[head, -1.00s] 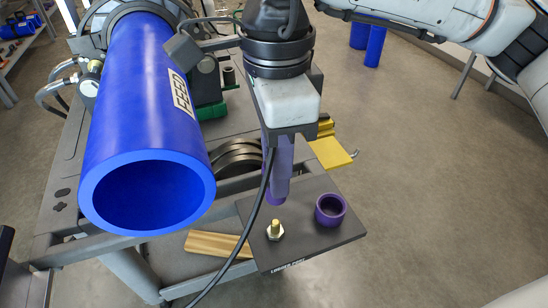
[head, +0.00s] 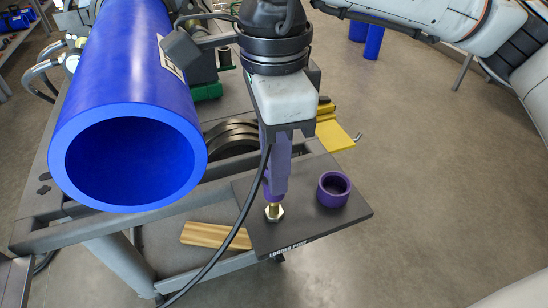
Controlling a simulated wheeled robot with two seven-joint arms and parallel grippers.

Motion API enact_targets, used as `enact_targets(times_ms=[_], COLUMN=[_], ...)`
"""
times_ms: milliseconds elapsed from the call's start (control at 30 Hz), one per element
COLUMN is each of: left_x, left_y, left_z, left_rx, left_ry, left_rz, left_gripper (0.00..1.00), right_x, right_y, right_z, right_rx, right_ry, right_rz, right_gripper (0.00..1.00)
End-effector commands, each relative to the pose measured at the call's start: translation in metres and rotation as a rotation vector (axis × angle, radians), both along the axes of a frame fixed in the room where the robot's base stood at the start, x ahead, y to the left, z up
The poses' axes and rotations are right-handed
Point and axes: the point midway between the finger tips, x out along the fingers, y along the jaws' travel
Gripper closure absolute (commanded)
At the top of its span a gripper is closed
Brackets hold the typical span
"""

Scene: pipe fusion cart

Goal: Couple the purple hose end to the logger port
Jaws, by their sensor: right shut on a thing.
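The logger port (head: 274,212) is a brass fitting with a hex base, standing upright on a dark plate (head: 300,222) marked with its name. My right gripper (head: 277,185) points down above it and is shut on the purple hose end (head: 268,193). The hose end hangs roughly upright with its lower rim at the top of the brass fitting. The fingers hide much of the hose end, and I cannot tell whether it touches the fitting or sits over its tip. My left gripper is not in view.
An open purple cup (head: 334,188) stands on the plate to the right. A large blue pipe (head: 130,110) is close on the left. A black cable (head: 228,240) hangs in front of the plate. A wooden block (head: 212,235) lies lower left. Floor on the right is clear.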

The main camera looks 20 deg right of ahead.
Motion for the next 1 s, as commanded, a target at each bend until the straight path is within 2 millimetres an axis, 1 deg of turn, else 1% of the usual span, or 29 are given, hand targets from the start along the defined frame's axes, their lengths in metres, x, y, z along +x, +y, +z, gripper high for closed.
enact_targets(times_ms=[67, 400, 800, 1000], left_x=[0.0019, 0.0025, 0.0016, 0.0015], left_y=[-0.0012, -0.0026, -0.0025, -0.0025], left_z=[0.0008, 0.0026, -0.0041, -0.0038], left_rx=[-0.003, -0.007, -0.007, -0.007], left_ry=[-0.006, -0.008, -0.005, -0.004], left_rz=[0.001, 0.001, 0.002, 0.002], left_gripper=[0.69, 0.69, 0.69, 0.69], right_x=[0.0, 0.0001, 0.0002, 0.0002], right_y=[0.0002, 0.0001, 0.0, 0.0], right_z=[-0.0027, -0.002, -0.0028, -0.002], right_rx=[0.0, 0.0, -0.001, 0.0], right_ry=[-0.001, -0.001, -0.001, -0.001], right_rz=[0.0, 0.0, 0.0, 0.0], right_gripper=[0.98, 0.98, 0.98, 0.98])
